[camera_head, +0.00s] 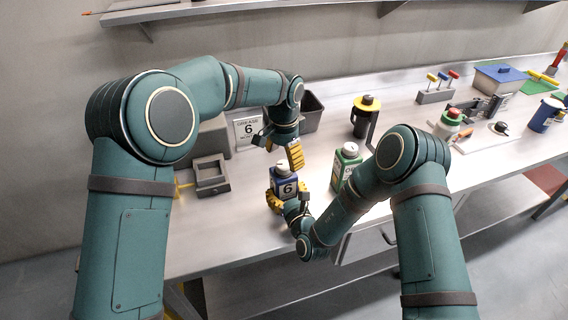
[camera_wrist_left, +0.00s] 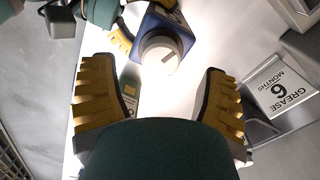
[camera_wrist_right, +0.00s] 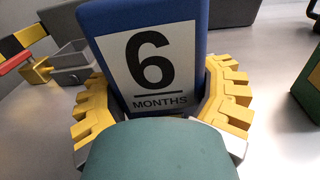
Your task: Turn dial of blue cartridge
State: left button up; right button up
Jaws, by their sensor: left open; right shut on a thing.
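The blue cartridge (camera_head: 287,187) with a white "6 MONTHS" label stands upright near the table's front. My right gripper (camera_wrist_right: 160,105) is shut on the cartridge, with yellow fingers on both sides below the label's top in the right wrist view. My left gripper (camera_head: 294,156) is open and empty just above the cartridge, pointing down. In the left wrist view the dial lies beyond the open fingers, toward the top, not touched by them.
A "GREASE 6 MONTHS" sign (camera_head: 247,129) and a dark bin (camera_head: 311,111) stand behind. A grey square holder (camera_head: 211,176) is at the left. A green-and-white bottle (camera_head: 346,163) stands close at the right, with a black-and-yellow container (camera_head: 365,117) behind it.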

aim_at(284, 164)
pick_arm(q)
notch_tip(284, 164, up, 8)
jog(key=shift+r, duration=0.25)
dwell(0.7)
pick_arm(e)
jog(key=o, duration=1.3)
jog(key=shift+c, duration=0.2)
jog(key=v, duration=1.2)
